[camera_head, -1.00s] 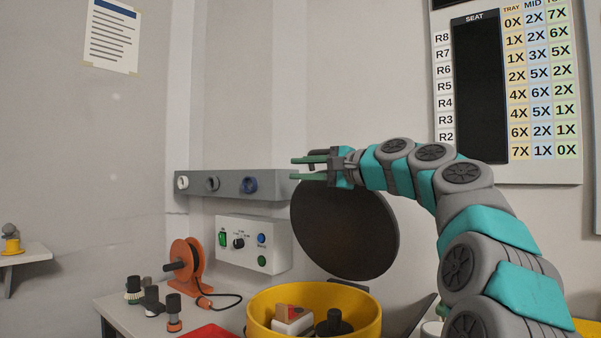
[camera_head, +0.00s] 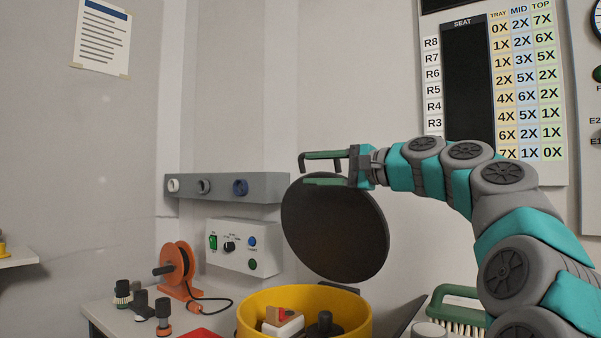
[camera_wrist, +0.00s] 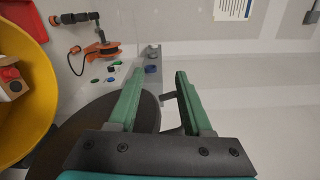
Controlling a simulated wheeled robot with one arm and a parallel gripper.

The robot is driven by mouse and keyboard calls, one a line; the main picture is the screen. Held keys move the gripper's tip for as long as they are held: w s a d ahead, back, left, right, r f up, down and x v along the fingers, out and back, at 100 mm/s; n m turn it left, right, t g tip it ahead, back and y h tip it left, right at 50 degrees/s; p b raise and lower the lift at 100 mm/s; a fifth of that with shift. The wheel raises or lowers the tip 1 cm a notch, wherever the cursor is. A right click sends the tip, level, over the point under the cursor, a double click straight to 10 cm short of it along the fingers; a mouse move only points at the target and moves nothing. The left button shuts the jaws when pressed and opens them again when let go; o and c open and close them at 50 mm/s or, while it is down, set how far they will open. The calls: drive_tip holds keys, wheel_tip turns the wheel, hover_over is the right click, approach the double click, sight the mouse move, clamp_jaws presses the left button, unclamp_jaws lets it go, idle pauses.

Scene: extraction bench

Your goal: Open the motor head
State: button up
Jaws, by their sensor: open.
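No part is labelled motor head, so I cannot tell for sure which thing it is. A large dark round disc (camera_head: 335,228) stands raised and tilted behind a yellow bowl (camera_head: 247,325). It also shows in the wrist view (camera_wrist: 88,130), beside my gripper's left finger. My gripper (camera_head: 322,169) is at the disc's upper edge, with its green fingers apart and pointing left. I cannot tell whether the fingers touch the bar or disc.
A grey wall rail (camera_head: 222,187) and a white switch box (camera_head: 243,247) are left of the disc. An orange reel (camera_head: 177,268) and several small dark fittings stand on the bench's left. A green brush (camera_head: 456,305) lies at right. Open air lies above the disc.

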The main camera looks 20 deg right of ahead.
drive_tip(key=shift+s+d, duration=0.35)
drive_tip(key=shift+s, duration=0.15)
